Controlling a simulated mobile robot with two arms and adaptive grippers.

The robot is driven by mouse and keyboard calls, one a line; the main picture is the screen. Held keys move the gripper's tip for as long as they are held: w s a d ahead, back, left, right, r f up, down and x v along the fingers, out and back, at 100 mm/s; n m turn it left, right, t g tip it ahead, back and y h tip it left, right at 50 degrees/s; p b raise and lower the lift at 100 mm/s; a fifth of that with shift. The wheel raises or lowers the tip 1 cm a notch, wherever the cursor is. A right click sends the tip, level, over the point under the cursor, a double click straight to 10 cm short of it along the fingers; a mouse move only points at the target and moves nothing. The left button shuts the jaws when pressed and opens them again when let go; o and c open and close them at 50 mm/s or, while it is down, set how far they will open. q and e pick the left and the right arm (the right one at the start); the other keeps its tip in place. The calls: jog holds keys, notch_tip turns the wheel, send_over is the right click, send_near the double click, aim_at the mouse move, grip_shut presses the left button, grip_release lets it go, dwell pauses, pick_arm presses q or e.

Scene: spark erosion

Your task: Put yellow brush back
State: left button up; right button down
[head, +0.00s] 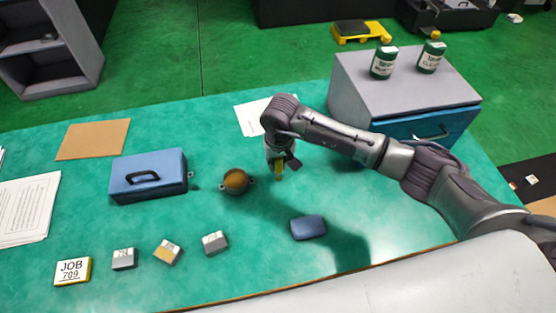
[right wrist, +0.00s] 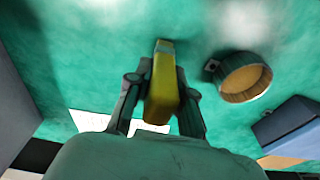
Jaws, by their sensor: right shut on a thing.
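My right gripper (head: 281,170) is shut on the yellow brush (right wrist: 163,84), seen between its two fingers in the right wrist view. Only a small yellow part of it shows in the head view (head: 279,166), below the wrist. The brush appears above the green table; any gap beneath it is hard to judge. A round dark pot (head: 249,182) with side lugs and a brown inside stands just left of the gripper. The pot also shows right of the brush in the right wrist view (right wrist: 245,79). My left gripper is out of view.
A blue toolbox (head: 148,178) stands left of the pot. A dark blue block (head: 308,228) lies in front. Several small blocks and a JOB 709 sign (head: 72,271) line the front left. A grey cabinet (head: 400,85) bearing two green bottles stands behind my right arm.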

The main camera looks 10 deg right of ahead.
jog(key=shift+f, duration=0.2)
jog(key=c, duration=1)
grip_release()
jog(key=shift+r, duration=0.1)
jog(key=shift+r, duration=0.55)
jog(key=r+b, duration=0.1)
jog(key=r, duration=0.2)
jog(key=s+r+b, duration=0.1)
jog(key=r, duration=0.3)
jog(key=r+b, duration=0.1)
jog(key=r, duration=0.3)
jog(key=shift+s, duration=0.25)
